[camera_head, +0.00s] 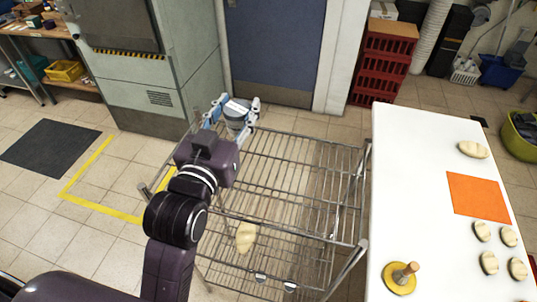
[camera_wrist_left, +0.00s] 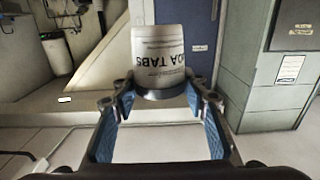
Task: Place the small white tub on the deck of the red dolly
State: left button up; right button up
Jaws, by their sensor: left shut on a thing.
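A small white tub with dark lettering and a dark grey end shows in the left wrist view (camera_wrist_left: 160,55), between the fingertips of my left gripper (camera_wrist_left: 155,92). The fingers are shut on it near its dark end. In the head view my left gripper (camera_head: 231,112) holds the tub high, over the far left part of a wire rack; the tub is small and partly covered there. I cannot make out a red dolly in either view. My right gripper is not in view.
The metal wire rack (camera_head: 285,185) stands ahead, with a pale loaf-like thing (camera_head: 245,237) on it. A white table (camera_head: 430,160) at right bears an orange mat (camera_head: 478,195), pale loaves and a yellow disc (camera_head: 400,278). Stacked red crates (camera_head: 382,62) stand at the back.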

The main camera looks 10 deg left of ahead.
pick_arm(q)
jog(key=shift+w+d+r, duration=0.1)
jog(key=shift+w+r, duration=0.05)
jog(key=shift+s+f+b, duration=0.2)
jog(key=shift+f+b, duration=4.45)
jog(key=shift+f, duration=5.05)
jog(key=shift+f, duration=0.15)
jog(key=o, duration=1.2)
jog(key=shift+o, duration=0.6)
